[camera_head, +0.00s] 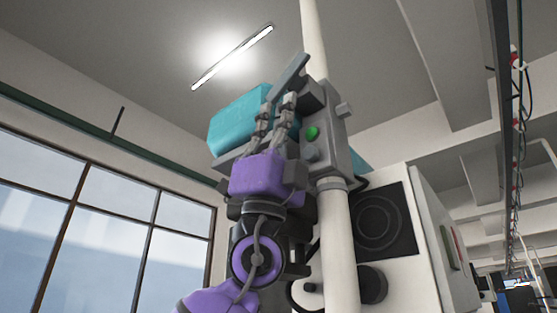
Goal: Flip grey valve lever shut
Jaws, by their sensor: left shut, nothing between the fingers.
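The grey valve lever (290,74) is a flat bar that slants up to the right, at the top of a grey box (335,130) on a white vertical pipe. My left gripper (278,100), on its purple wrist, points upward in front of the box's left side. Its fingers are shut with nothing between them. The fingertips are close to the lever's lower end and partly cover it; I cannot tell whether they touch it. My right gripper is out of view.
The grey box has a green button (312,133). A teal tank-like body (238,117) is behind my left fingers. The white pipe (340,250) runs down to the right of my arm. A white cabinet with a black round panel (378,222) stands behind. Windows are at left.

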